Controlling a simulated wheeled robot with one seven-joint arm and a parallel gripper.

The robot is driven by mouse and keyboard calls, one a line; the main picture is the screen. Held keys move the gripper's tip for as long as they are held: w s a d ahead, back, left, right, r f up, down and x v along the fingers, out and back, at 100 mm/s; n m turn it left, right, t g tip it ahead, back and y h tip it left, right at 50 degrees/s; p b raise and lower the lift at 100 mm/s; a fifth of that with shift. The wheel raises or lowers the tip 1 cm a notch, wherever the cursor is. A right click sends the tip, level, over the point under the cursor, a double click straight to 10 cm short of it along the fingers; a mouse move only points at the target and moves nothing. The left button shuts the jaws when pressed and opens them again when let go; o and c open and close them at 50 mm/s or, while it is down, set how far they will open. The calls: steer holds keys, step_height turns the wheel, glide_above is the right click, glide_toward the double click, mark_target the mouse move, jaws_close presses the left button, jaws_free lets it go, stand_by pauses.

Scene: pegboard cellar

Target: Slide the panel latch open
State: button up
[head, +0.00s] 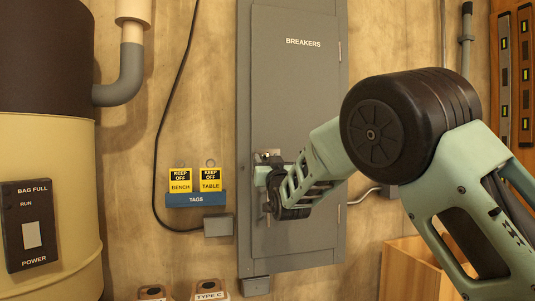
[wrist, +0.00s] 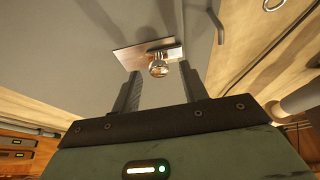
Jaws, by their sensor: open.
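The grey breaker panel (head: 295,90) hangs on the wall, its door marked BREAKERS. Its latch (head: 267,156) sits low on the door's left edge, partly hidden by my gripper (head: 264,188). In the wrist view the latch is a flat plate, brownish at one end and silvery at the other, with a round shiny knob (wrist: 158,69). My gripper (wrist: 160,68) is open there, one finger on each side of the knob. The knob shows between the fingertips with a gap on both sides. I cannot tell how deep it lies between them.
A blue tag holder (head: 196,199) with two yellow KEEP OFF tags is on the wall left of the panel. A cream drum (head: 60,150) stands at far left. A black cable runs down to a small grey box (head: 218,226). A wooden box (head: 405,270) stands below right.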

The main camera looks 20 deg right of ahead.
mark_target(274, 151)
steer(key=shift+w+r, duration=0.1)
steer(key=shift+w, duration=0.2)
jaws_close()
steer(key=d+b, duration=0.3)
steer(key=shift+d, duration=0.25)
jaws_free()
steer(key=shift+d, duration=0.15)
